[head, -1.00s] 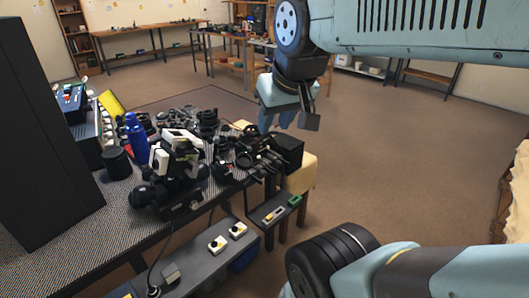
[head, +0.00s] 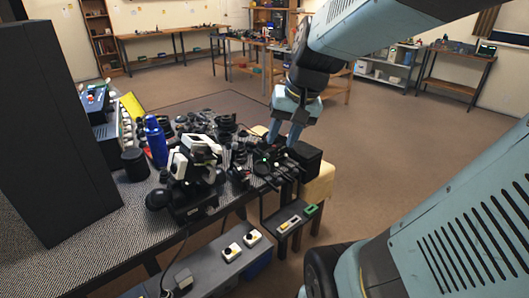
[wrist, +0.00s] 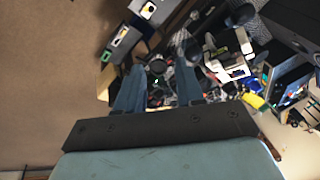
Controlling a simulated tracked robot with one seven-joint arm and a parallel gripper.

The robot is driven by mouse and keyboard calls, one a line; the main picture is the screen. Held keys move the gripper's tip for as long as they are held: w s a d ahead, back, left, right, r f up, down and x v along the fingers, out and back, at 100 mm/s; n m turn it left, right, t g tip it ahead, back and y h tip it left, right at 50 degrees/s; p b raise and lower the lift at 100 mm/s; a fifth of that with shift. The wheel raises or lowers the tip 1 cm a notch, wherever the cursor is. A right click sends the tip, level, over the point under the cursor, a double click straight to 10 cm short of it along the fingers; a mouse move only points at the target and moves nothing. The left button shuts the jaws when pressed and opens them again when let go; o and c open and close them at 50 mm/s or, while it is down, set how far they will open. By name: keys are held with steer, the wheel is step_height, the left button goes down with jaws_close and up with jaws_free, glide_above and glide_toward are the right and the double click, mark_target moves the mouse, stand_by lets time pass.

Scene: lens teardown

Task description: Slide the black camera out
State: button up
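I cannot single out the black camera with certainty among the dark gear crowded on the table's right end. Several black lens and camera-like parts (head: 262,168) lie there, beside a plain black box (head: 305,157). My gripper (head: 284,140) hangs fingers-down over this dark gear, just left of the black box. In the wrist view its two blue fingers (wrist: 160,75) stand apart with nothing seen held between them. Whether the fingertips touch anything is hard to tell. The clutter beyond the fingers is small and partly hidden by them.
A white-and-black instrument (head: 190,165) stands left of the gripper, with a blue bottle (head: 155,140) behind it. A tall black panel (head: 55,140) closes off the left. A low bench with switch boxes (head: 232,252) stands in front. The floor to the right is open.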

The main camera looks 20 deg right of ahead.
steer(key=w+d+f+m+t+y, duration=0.1)
steer(key=w+d+f+m+y, duration=0.2)
steer(key=w+d+f+m, duration=0.3)
steer(key=w+d+f+m+y, duration=0.3)
steer(key=w+d+f+m, duration=0.15)
steer(key=w+f, duration=0.35)
steer(key=w+d+f+m+t+h, duration=0.25)
steer(key=d+f+m+t, duration=0.55)
steer(key=d+f+m, duration=0.8)
steer(key=w+a+f+n, duration=0.1)
steer(key=w+a+f, duration=0.3)
steer(key=w+f, duration=0.3)
steer(key=w, duration=0.4)
steer(key=shift+a+n+y, duration=0.15)
steer(key=shift+n+y, duration=0.2)
steer(key=shift+s, duration=0.1)
jaws_close()
